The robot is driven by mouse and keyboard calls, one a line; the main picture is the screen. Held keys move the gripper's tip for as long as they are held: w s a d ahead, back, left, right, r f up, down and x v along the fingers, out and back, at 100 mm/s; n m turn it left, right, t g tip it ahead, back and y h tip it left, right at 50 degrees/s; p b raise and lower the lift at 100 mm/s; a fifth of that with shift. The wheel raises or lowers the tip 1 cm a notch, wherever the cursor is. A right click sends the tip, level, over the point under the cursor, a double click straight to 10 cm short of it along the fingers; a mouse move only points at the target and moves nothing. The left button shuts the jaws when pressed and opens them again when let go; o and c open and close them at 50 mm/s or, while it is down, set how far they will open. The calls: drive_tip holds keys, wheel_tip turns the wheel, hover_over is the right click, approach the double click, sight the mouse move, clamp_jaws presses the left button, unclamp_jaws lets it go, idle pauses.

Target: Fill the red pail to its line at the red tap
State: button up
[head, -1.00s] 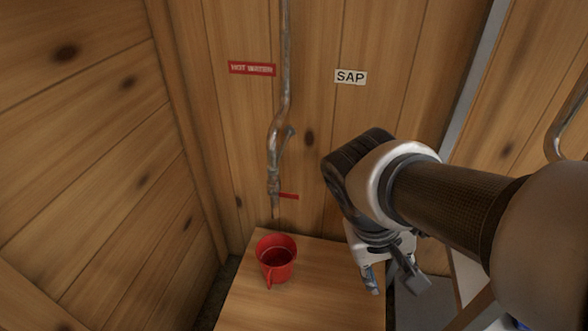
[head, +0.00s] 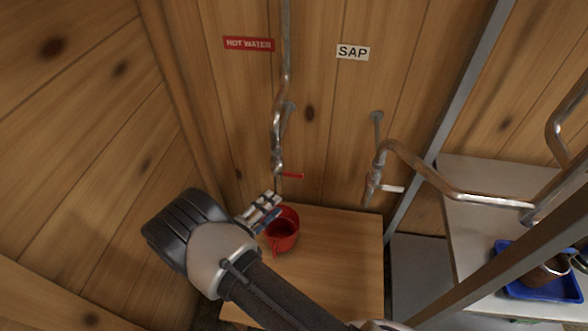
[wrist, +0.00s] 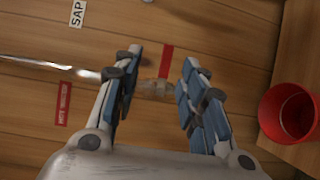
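The red tap is a metal pipe with a flat red handle (head: 291,176) on the plank wall, under a red HOT WATER sign (head: 249,44). The red pail (head: 283,236) stands upright on the wooden table below the spout (head: 277,163). Its fill line and water level cannot be made out. My gripper (head: 262,208) is just left of the pail, partly overlapping its rim in the head view. In the wrist view my gripper (wrist: 162,72) is open and empty, with the red handle (wrist: 166,61) beyond and between its fingers. The pail (wrist: 287,112) is at right there.
A second tap with a white handle (head: 392,188) hangs right of the red one, near a SAP sign (head: 353,52). A bent pipe runs right from it. A blue tray (head: 515,290) sits on a shelf at right. The table's (head: 345,265) right part is clear.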

sight(293, 176)
drive_tip(key=shift+n+t+y, duration=0.6)
drive_tip(key=shift+t, duration=0.2)
drive_tip(key=f+x, duration=0.1)
drive_tip(key=x, duration=0.4)
drive_tip(key=f+b+x, duration=0.1)
drive_tip(key=x, duration=0.4)
drive_tip(key=a+x, duration=0.1)
drive_tip(key=x, duration=0.4)
drive_tip(key=shift+w+d+f+b, duration=0.1)
drive_tip(key=shift+w+f+b, duration=0.3)
drive_tip(key=shift+w, duration=0.25)
drive_tip(key=shift+c, duration=0.2)
clamp_jaws()
